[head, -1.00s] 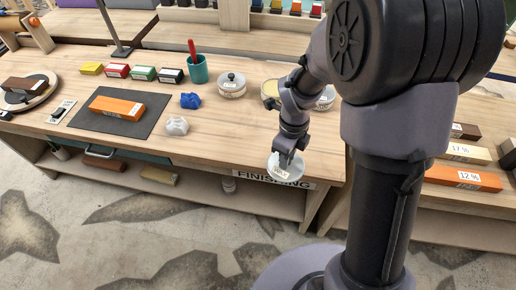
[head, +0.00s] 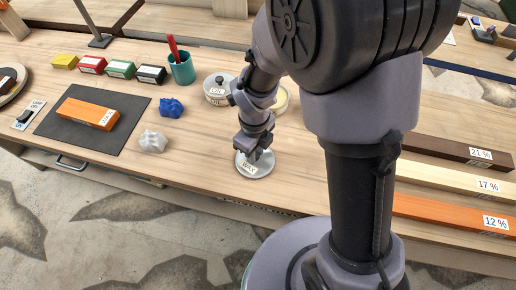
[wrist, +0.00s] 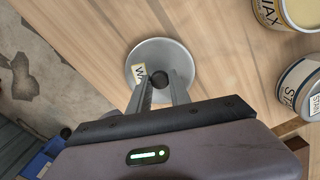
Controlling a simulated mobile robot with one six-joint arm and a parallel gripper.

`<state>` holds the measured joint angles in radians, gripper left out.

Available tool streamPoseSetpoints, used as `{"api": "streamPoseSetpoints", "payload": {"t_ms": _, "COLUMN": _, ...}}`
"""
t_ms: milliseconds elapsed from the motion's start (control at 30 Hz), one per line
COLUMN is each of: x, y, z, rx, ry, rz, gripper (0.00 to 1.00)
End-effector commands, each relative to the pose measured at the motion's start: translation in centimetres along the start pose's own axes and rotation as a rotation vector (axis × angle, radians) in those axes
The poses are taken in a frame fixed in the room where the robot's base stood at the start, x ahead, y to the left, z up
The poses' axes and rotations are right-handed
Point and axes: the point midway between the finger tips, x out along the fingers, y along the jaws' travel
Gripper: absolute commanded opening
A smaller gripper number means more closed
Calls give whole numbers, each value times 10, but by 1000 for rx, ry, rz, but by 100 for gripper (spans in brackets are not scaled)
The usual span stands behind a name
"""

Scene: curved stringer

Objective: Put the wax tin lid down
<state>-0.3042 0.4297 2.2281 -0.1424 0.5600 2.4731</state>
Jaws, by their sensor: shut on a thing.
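The wax tin lid (head: 262,171) is a round grey disc with a "WAX" label and a dark knob. My gripper (head: 253,154) is above it in the head view. In the wrist view, my gripper (wrist: 160,82) is shut on the knob of the lid (wrist: 178,55). The lid looks level over the wooden bench top, near its front edge; I cannot tell whether it touches the wood. The open wax tin (wrist: 268,17), with pale yellow wax inside, stands to the right in the wrist view. In the head view it (head: 284,101) is partly hidden behind my arm.
A stain tin (wrist: 297,95) stands near the wax tin. An oil tin (head: 216,92), a teal cup (head: 182,69), a blue cloth (head: 171,107) and a white cloth (head: 152,142) stand or lie farther left. The bench top (head: 205,150) left of the lid is clear.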

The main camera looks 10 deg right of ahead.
Motion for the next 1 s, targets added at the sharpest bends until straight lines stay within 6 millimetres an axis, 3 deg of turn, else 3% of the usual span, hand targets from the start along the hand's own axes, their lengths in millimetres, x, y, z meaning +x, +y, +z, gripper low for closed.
{"api": "streamPoseSetpoints", "payload": {"t_ms": 167, "x": 4, "y": 0, "z": 0, "rx": 0, "ry": 0, "rz": 0, "gripper": 0}}
{"api": "streamPoseSetpoints", "payload": {"t_ms": 200, "x": 4, "y": 0, "z": 0, "rx": 0, "ry": 0, "rz": 0, "gripper": 26}}
{"api": "streamPoseSetpoints", "payload": {"t_ms": 300, "x": 3, "y": 0, "z": 0, "rx": 0, "ry": 0, "rz": 0, "gripper": 46}}
{"api": "streamPoseSetpoints", "payload": {"t_ms": 667, "x": -5, "y": 0, "z": 0, "rx": 0, "ry": 0, "rz": 0, "gripper": 46}}
{"api": "streamPoseSetpoints", "payload": {"t_ms": 1000, "x": -96, "y": -1, "z": 0, "rx": 0, "ry": -2, "rz": -2, "gripper": 46}}
